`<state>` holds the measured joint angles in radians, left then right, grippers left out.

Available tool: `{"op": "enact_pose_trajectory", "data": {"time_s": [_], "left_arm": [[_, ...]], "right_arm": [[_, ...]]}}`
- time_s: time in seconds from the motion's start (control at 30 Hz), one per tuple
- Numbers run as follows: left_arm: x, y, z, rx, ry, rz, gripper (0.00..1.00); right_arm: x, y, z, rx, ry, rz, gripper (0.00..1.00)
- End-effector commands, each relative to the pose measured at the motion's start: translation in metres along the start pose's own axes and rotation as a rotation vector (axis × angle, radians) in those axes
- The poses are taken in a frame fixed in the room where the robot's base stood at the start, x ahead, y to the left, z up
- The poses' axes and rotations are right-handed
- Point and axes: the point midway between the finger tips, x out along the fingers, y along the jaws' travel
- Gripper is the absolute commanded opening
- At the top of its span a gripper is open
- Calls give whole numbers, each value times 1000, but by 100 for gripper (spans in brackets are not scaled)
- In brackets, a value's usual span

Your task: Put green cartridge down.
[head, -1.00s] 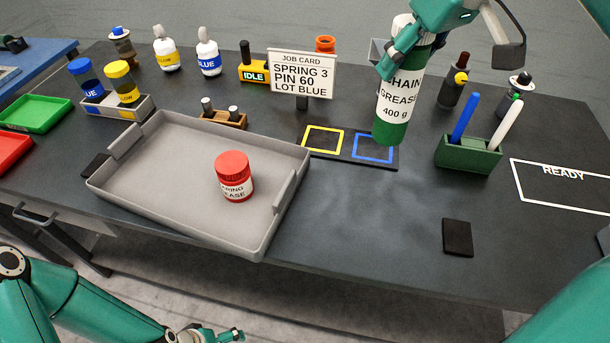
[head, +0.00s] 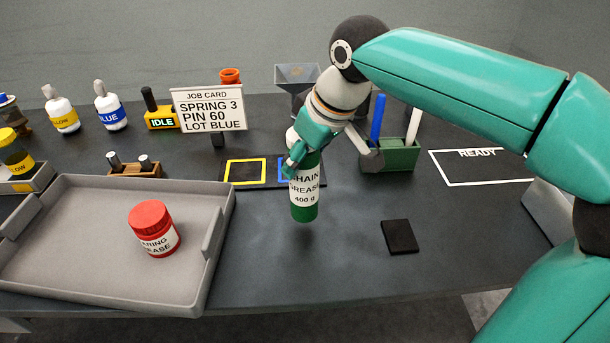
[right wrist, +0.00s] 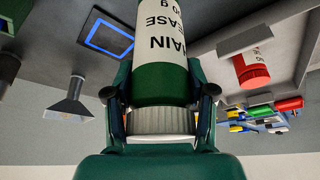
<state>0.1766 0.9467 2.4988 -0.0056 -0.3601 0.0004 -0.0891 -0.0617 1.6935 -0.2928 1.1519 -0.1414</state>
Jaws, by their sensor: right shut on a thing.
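The green cartridge (head: 304,212) has a white label reading "CHAIN GREASE 400 g". It is upright in the head view, in front of the blue-outlined square (head: 284,168), which it partly hides. A dark shadow lies under it on the bench, and it appears slightly above the surface. My right gripper (head: 302,152) is shut on its upper part. In the right wrist view the cartridge (right wrist: 165,80) sits between both fingers (right wrist: 160,93). My left gripper is out of view.
A grey tray (head: 95,205) holding a red grease jar (head: 154,228) stands to the left. A dark block (head: 399,237) lies to the right. A green pen holder (head: 398,157) and a white READY outline (head: 485,183) are behind it. The bench front between tray and block is clear.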

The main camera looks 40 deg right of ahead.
Motion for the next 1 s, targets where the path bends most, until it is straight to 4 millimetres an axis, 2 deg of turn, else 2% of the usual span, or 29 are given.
{"op": "enact_pose_trajectory", "data": {"time_s": [0.3,0.7,0.73,0.87,1.0], "left_arm": [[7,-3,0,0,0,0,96],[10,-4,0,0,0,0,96],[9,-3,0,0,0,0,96],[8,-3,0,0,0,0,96],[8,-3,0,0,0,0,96]], "right_arm": [[32,0,14,0,1,0,0],[37,0,15,-2,2,0,0],[37,-1,15,-2,0,-1,60],[37,-1,15,-2,-1,-1,80],[37,-1,15,-2,-1,-1,80]]}}
